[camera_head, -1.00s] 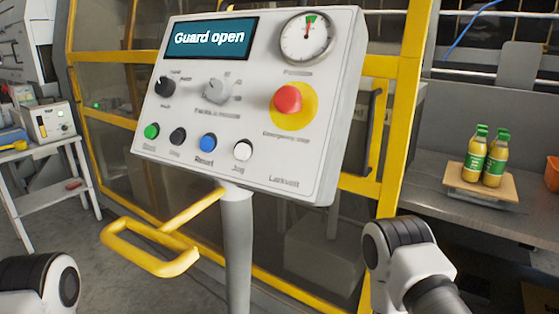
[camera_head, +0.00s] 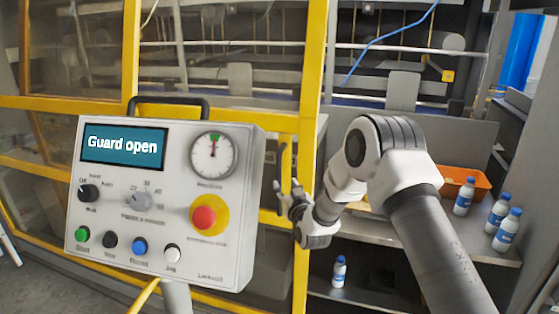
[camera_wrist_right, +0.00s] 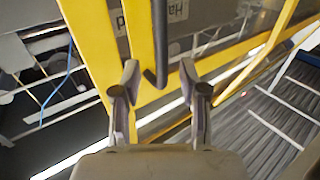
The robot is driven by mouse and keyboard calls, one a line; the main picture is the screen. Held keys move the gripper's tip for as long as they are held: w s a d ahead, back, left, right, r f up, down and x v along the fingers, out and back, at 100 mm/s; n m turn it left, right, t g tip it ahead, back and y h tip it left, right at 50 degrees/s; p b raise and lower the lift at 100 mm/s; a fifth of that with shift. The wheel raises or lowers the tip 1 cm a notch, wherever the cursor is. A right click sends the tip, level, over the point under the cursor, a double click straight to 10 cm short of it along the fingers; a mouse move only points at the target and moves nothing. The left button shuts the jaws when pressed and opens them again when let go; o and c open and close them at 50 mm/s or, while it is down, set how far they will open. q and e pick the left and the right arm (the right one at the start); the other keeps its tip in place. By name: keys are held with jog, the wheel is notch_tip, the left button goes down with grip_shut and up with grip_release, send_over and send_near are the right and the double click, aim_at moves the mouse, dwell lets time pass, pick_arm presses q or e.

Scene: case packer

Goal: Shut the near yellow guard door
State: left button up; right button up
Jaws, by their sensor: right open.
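The yellow guard door (camera_head: 309,90) stands behind the control panel in the head view, its yellow upright beside an open bay on the right. A vertical bar handle (camera_head: 283,160) is on it, partly hidden by my gripper. My right gripper (camera_head: 286,190) is open by the handle's lower part. In the right wrist view, the open fingers of the gripper (camera_wrist_right: 161,84) point at the yellow frame (camera_wrist_right: 96,50), and the dark handle (camera_wrist_right: 158,50) lies between their lines, just beyond the tips. Contact cannot be told. My left gripper is out of view.
The control panel (camera_head: 180,262) reads "Guard open" and stands close at front left. Right of the door, a grey shelf holds an orange bin (camera_head: 466,182) and several white bottles (camera_head: 497,213). A blue cable (camera_head: 395,38) hangs at the back.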

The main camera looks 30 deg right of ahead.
aim_at(280, 178)
jog(key=w, duration=0.2)
jog(key=w+p, duration=0.1)
jog(key=w, duration=0.1)
jog(key=w+d+p, duration=0.1)
jog(key=w, duration=0.1)
jog(key=shift+w+f, duration=0.15)
jog(key=shift+f, duration=0.1)
jog(key=shift+w+d+p, duration=0.2)
jog(key=shift+w+p, duration=0.15)
jog(key=shift+w, duration=0.15)
jog(key=shift+f, duration=0.1)
grip_shut()
